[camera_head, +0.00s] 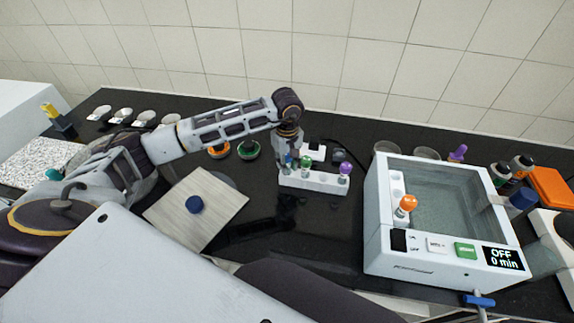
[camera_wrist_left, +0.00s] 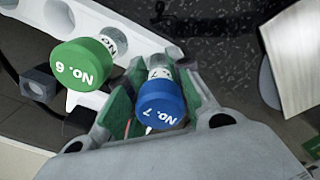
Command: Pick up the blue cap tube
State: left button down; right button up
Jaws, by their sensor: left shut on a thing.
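The blue cap tube, marked "No. 7", (camera_wrist_left: 160,104) is between the green-padded fingers of my left gripper (camera_wrist_left: 155,90) in the left wrist view. The fingers are shut on it. In the head view my left gripper (camera_head: 289,152) points down over the left end of the white rack (camera_head: 312,181), and the blue cap (camera_head: 288,160) shows only a little. I cannot tell whether the tube is still seated in the rack. A green cap tube, marked "No. 6", (camera_wrist_left: 83,68) stands close beside it in the rack. My right gripper is not in view.
A purple cap tube (camera_head: 345,169) stands at the rack's right end. To the right is a water bath (camera_head: 432,270) reading "OFF 0 min", with an orange cap tube (camera_head: 405,207). A board (camera_head: 225,195) with a dark blue round item lies left.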

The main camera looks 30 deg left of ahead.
pick_arm(q)
notch_tip(320, 180, up, 8)
jog(key=shift+r+b, duration=0.1)
jog(key=shift+b, duration=0.75)
jog(key=shift+r, duration=0.55)
